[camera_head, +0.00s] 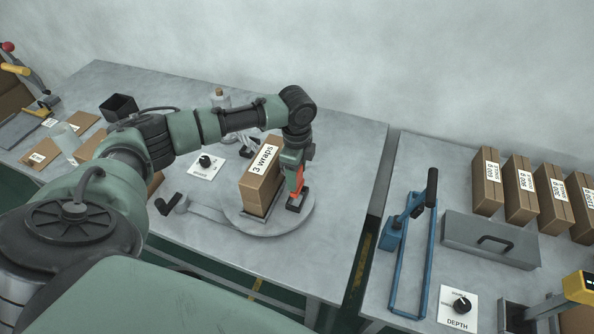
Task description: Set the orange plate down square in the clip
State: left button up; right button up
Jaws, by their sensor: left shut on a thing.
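My left gripper (297,187) points down over the right part of a round grey turntable (268,227). It is shut on the orange plate (300,182), which shows as a narrow upright orange strip at the jaws. A small dark block (297,203), which looks like the clip, sits on the turntable right under the gripper. The plate's lower end is at or just above this block; I cannot tell whether they touch or whether the plate is square. The jaws hide part of the plate. My right gripper is out of view.
A tall cardboard box labelled "3 wraps" (260,178) stands on the turntable close left of the gripper. A crank handle (170,204) and a dial card (205,165) lie further left. A blue lever frame (410,240) and a grey case (490,239) are on the right table.

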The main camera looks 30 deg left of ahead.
pick_arm(q)
jog(key=shift+f+b, duration=1)
jog(key=shift+f, duration=1.6)
jog(key=shift+f, duration=0.15)
jog(key=o, duration=1.5)
notch_tip(320, 180, up, 8)
jog(key=shift+f+b, duration=0.1)
jog(key=shift+b, duration=0.75)
